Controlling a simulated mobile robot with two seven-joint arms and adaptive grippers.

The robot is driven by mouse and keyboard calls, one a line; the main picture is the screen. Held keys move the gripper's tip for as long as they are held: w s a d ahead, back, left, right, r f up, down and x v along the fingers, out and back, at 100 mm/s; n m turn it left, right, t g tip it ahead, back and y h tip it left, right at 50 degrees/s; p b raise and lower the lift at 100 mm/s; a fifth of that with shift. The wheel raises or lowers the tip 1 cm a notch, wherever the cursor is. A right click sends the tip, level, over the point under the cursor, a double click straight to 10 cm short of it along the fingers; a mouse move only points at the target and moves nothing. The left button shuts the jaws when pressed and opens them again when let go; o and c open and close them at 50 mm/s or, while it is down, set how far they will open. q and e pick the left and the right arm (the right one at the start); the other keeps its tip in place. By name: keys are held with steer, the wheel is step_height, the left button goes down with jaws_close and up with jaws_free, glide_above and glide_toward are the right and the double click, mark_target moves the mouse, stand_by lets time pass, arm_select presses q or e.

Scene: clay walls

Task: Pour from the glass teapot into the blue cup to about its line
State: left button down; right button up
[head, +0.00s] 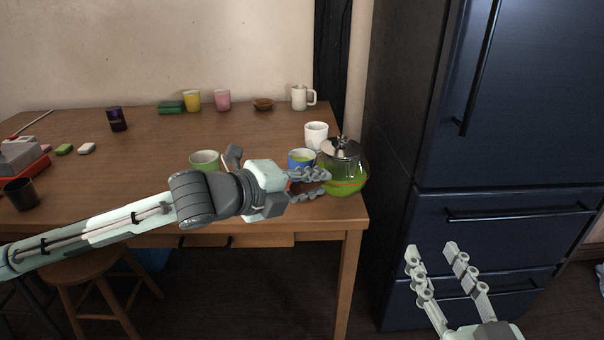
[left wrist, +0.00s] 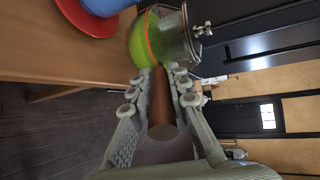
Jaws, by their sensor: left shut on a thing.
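The glass teapot (head: 345,182) has a metal lid, green liquid and a red line around its body. It looks about upright near the table's right front corner; it also shows in the left wrist view (left wrist: 146,42). My left gripper (head: 324,184) is shut on its brown handle (left wrist: 161,112). The blue cup (head: 301,165) is just left of the teapot, partly hidden by my gripper, with green showing inside. Its blue side (left wrist: 103,6) and a red saucer (left wrist: 82,22) show in the left wrist view. My right gripper (head: 433,250) is open and empty, right of the table.
A white cup (head: 316,134) stands behind the blue cup. A green cup (head: 205,159) is behind my left forearm. A white mug (head: 299,98), brown bowl (head: 263,104), pink cup (head: 223,100) and yellow cup (head: 192,101) stand at the back. A dark fridge (head: 500,120) is at right.

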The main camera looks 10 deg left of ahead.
arm_select(q)
steer(key=shift+r+p, duration=1.4)
steer(key=shift+p, duration=0.2)
step_height(320, 180, up, 2)
steer(key=shift+r+p, duration=0.1)
steer(key=shift+p, duration=0.4)
steer(key=shift+r, duration=1)
